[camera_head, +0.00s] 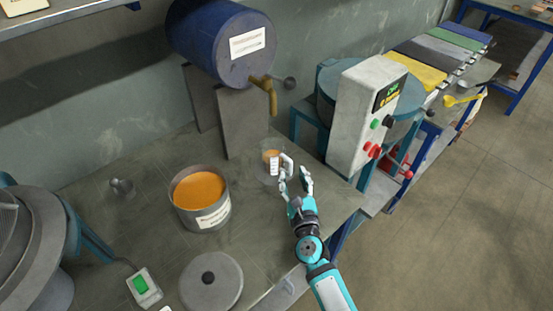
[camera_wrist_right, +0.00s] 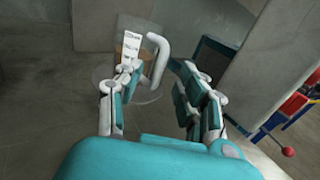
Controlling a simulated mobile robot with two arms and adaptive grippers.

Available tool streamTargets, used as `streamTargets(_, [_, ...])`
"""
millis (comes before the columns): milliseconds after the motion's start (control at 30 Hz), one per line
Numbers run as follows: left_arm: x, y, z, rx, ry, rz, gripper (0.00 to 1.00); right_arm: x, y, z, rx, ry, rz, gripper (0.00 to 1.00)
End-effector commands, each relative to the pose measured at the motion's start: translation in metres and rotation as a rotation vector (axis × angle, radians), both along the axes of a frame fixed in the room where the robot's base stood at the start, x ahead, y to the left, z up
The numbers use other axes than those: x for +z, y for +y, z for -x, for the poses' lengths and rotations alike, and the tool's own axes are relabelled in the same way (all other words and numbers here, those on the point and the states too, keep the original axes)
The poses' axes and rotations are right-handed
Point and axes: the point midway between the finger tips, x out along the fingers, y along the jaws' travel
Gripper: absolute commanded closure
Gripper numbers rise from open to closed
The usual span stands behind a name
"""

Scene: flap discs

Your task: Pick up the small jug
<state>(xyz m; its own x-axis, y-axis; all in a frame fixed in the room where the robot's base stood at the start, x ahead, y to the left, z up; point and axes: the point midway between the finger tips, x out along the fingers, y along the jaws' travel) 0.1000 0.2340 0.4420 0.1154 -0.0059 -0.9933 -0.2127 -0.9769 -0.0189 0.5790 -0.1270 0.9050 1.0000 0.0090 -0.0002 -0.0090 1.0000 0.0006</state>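The small jug (camera_head: 269,158) is a clear cup with orange content, a white graduated label and a pale handle. It stands on the workbench below the drum's tap. In the right wrist view the jug's handle (camera_wrist_right: 158,60) rises between my two fingers, and its clear body stands beyond. My right gripper (camera_head: 294,170) is at the jug's handle side with its fingers apart, one on each side of the handle. I cannot see contact clearly. It also shows in the right wrist view (camera_wrist_right: 157,85). My left gripper is not in view.
A blue drum (camera_head: 220,42) with a brass tap (camera_head: 270,92) lies above the jug. A pot of orange liquid (camera_head: 214,217) and a round lid (camera_head: 211,281) sit to the left. A control box (camera_head: 362,125) stands close on the right. The bench (camera_head: 150,160) between is clear.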

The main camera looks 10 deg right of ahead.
Motion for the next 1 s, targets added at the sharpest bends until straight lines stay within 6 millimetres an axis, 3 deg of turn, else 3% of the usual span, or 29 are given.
streamTargets(233, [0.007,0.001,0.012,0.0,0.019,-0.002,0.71,0.002,0.001,-0.035,0.0,-0.002,0.003,0.62])
streamTargets(533, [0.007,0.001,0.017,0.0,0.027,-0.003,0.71,0.001,0.001,-0.039,0.0,-0.001,0.001,0.62])
streamTargets(833, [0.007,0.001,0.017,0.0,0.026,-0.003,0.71,0.001,0.001,-0.039,0.0,-0.001,0.001,1.0])
streamTargets(1000, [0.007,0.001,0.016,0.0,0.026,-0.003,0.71,0.001,0.001,-0.039,0.0,-0.001,0.001,1.0])
